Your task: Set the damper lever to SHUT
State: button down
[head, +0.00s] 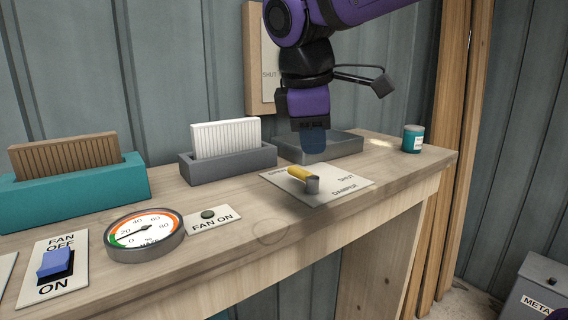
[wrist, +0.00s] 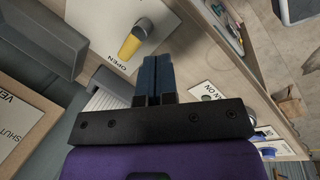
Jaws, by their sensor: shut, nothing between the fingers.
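The damper lever (head: 300,173) has a yellow handle on a grey pivot, on a white plate (head: 335,192) marked SHUT and DAMPER. Its handle points up-left, toward a partly hidden label and away from SHUT. In the wrist view the yellow handle (wrist: 129,46) points toward the word OPEN. My gripper (head: 313,150) has blue fingers pointing down, behind the lever and in front of the grey tray. In the wrist view its fingers (wrist: 154,62) are together and empty, beside the handle and apart from it in the picture. The height gap is hard to judge.
A grey tray (head: 345,147) stands behind the plate, and a teal can (head: 412,138) at the bench's right end. A grey holder (head: 230,165) with a white filter, a gauge (head: 145,236) and a blue fan switch (head: 56,262) are to the left. Bench right of the plate is clear.

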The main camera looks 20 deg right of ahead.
aim_at(303, 178)
jog(key=w+a+r+n+g+h, duration=0.1)
jog(key=w+a+r+n, duration=0.1)
jog(key=w+a+n, duration=0.4)
jog(key=a+n, duration=0.2)
jog(key=a, duration=0.1)
jog(key=shift+w+r+h, duration=0.25)
jog(key=shift+w+h, duration=0.05)
jog(key=shift+w, duration=0.1)
jog(key=x, duration=1)
jog(key=shift+w+d, duration=0.25)
jog(key=shift+d, duration=0.95)
jog(key=shift+w+d, duration=0.25)
jog(key=shift+d, duration=0.5)
